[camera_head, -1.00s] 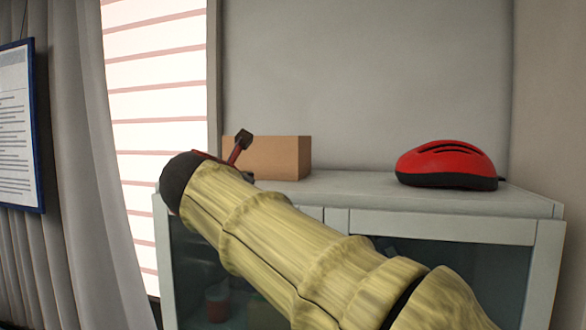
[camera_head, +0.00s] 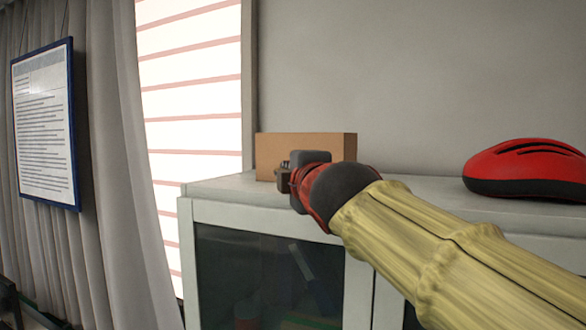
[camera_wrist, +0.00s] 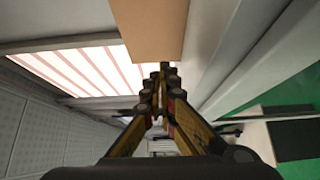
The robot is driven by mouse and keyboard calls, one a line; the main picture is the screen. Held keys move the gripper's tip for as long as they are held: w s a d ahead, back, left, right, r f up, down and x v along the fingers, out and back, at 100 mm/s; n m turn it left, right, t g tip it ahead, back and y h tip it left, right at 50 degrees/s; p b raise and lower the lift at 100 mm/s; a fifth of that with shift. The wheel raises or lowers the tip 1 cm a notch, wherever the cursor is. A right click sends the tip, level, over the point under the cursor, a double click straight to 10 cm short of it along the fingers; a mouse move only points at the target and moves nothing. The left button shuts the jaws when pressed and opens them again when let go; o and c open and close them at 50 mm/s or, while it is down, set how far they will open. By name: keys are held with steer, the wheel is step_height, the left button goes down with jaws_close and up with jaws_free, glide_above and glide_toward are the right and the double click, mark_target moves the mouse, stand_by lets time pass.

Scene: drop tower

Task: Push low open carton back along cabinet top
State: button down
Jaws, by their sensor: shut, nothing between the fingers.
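The carton (camera_head: 320,145) is a low brown box on the light grey cabinet top (camera_head: 225,188), close to the back wall. Its lower right part is hidden behind my wrist, and its open top cannot be seen from here. My gripper (camera_head: 283,176) is in front of the carton's front face, shut and empty. In the wrist view the shut fingers (camera_wrist: 160,75) reach toward the carton (camera_wrist: 150,25), which fills the top middle. I cannot tell whether the fingertips touch it.
A red and black helmet (camera_head: 525,168) sits on the cabinet top to the right. The cabinet has dark glass doors (camera_head: 268,275) below. A bright window (camera_head: 195,110), a grey curtain (camera_head: 110,150) and a blue-framed notice (camera_head: 45,125) are on the left.

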steer(key=p, duration=0.2)
glide_toward(281, 161)
steer(key=a, duration=0.1)
steer(key=w+a, duration=0.1)
steer(key=shift+a+f, duration=0.2)
steer(key=shift+a, duration=0.15)
steer(key=shift+w+d+r+p, duration=0.1)
steer(key=shift+w+d+p, duration=0.05)
steer(key=shift+w+p, duration=0.3)
steer(key=shift+w+d+p, duration=0.2)
steer(key=shift+w+p, duration=0.15)
steer(key=shift+w, duration=0.25)
steer(key=shift+w+d+p, duration=0.4)
steer(key=shift+d+p, duration=0.05)
steer(key=shift+p, duration=0.1)
steer(key=shift+w, duration=0.4)
steer(key=shift+s, duration=0.1)
